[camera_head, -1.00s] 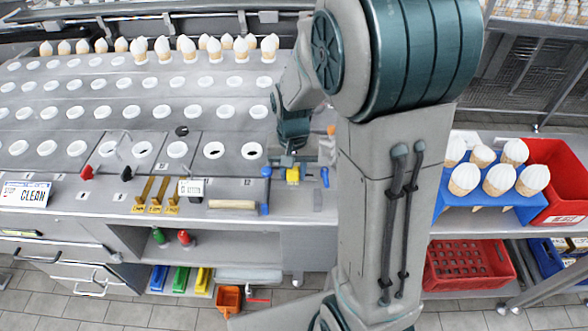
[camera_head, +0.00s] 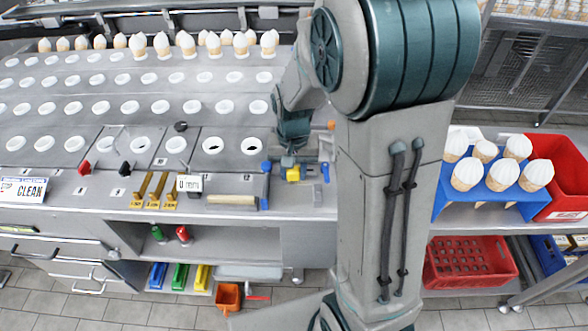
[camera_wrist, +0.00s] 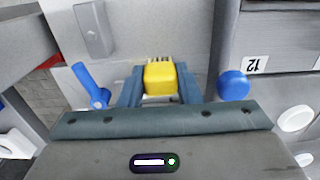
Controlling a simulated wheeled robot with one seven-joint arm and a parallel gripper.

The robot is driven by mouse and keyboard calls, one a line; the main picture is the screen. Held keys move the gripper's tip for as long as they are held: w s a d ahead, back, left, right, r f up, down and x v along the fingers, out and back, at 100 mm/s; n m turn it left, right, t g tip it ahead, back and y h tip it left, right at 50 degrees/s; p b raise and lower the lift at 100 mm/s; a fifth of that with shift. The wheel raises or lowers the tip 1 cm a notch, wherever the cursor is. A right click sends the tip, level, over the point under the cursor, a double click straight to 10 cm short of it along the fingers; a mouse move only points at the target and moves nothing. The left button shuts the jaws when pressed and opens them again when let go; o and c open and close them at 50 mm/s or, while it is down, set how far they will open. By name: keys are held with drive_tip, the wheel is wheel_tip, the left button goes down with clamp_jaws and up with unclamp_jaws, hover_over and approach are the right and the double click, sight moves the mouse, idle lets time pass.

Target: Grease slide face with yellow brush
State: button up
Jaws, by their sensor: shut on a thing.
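The yellow brush (camera_head: 293,174) is held in my gripper (camera_head: 291,166), low over the front part of the steel counter. In the wrist view its yellow block (camera_wrist: 160,77) sits between the two blue-grey fingers of my gripper (camera_wrist: 160,85). Pale bristles show at its far edge. A bare grey metal surface (camera_wrist: 150,30) lies beyond the bristles, with a small raised grey block (camera_wrist: 95,29) on it at the upper left. I cannot tell which surface is the slide face, or whether the bristles touch anything.
Blue-ended parts stand beside the gripper, at left (camera_head: 266,167) and right (camera_head: 325,172). A pale roller (camera_head: 231,200) lies to the left, near several brass-coloured pieces (camera_head: 154,190). Cones in a blue rack (camera_head: 478,208) and a red bin (camera_head: 560,180) stand at right.

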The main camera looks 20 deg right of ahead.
sight(323, 171)
drive_tip(key=shift+s+d+r, duration=0.1)
drive_tip(key=shift+s+d, duration=0.15)
drive_tip(key=shift+d, duration=0.6)
drive_tip(key=shift+s+d, duration=0.25)
drive_tip(key=shift+d, duration=0.55)
drive_tip(key=shift+s+d+f+b, duration=0.1)
drive_tip(key=shift+s+d+b, duration=0.2)
drive_tip(key=shift+d, duration=0.55)
drive_tip(key=shift+s+d+f+b, duration=0.1)
drive_tip(key=shift+s+d+b, duration=0.15)
drive_tip(key=shift+d, duration=0.6)
drive_tip(key=shift+w+a+p, duration=0.1)
drive_tip(key=shift+w+a, duration=0.25)
drive_tip(key=shift+a, duration=0.8)
drive_tip(key=shift+w+a+p, duration=0.1)
drive_tip(key=shift+w+a, duration=0.25)
drive_tip(key=shift+a, duration=0.75)
drive_tip(key=shift+w+a+p, duration=0.1)
drive_tip(key=shift+w+a, duration=0.25)
drive_tip(key=shift+a, duration=0.8)
drive_tip(key=shift+r, duration=0.1)
drive_tip(key=shift+r+p, duration=2.3)
drive_tip(key=shift+r, duration=0.7)
drive_tip(key=shift+r+p, duration=1.15)
drive_tip(key=shift+r, duration=0.4)
